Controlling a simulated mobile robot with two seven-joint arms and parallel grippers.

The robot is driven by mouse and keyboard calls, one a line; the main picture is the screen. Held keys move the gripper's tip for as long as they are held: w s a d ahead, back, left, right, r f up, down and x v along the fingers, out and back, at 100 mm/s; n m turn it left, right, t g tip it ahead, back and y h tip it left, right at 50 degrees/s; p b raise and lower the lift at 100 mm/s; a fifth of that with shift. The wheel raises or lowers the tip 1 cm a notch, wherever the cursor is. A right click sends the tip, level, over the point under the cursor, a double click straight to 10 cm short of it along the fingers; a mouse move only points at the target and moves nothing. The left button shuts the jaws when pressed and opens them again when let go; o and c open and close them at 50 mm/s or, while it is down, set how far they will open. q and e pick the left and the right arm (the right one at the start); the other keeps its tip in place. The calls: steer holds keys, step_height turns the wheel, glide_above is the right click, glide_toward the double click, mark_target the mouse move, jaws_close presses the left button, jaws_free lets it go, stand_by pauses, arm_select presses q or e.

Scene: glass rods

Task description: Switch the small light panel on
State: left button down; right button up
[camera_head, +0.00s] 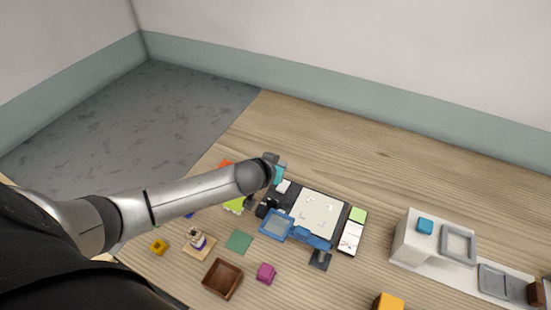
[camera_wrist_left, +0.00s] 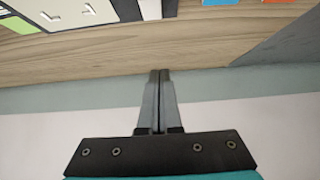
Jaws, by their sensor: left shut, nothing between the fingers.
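A cream square panel with small dark marks (camera_head: 317,212) lies in a dark frame on the table in the head view. A white strip with a green end (camera_head: 352,233) is to its right. I cannot tell for certain which one is the small light panel, or whether it is lit. A small white block (camera_head: 283,186) sits by the frame's upper left corner. The cream panel (camera_wrist_left: 75,10) also shows at the top of the left wrist view. My left gripper (camera_wrist_left: 160,74) is shut and empty above the table, near that corner; in the head view its fingers are hard to see.
A blue tray (camera_head: 276,225), a brown box (camera_head: 222,279), a magenta block (camera_head: 265,273) and a green square (camera_head: 239,241) lie on the near side. A white box with a blue block (camera_head: 425,226) stands at the right. The table behind the panel is bare.

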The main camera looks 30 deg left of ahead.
arm_select(q)
steer(key=shift+s+d+r+p, duration=0.1)
steer(key=shift+s+r, duration=0.4)
steer(key=shift+r, duration=0.2)
steer(key=shift+s+r+p, duration=0.15)
steer(key=shift+s+r, duration=0.4)
steer(key=shift+r, duration=0.2)
steer(key=shift+s+d+r+p, duration=0.1)
steer(key=shift+s+r, duration=0.4)
steer(key=shift+r, duration=0.2)
steer(key=shift+a, duration=0.1)
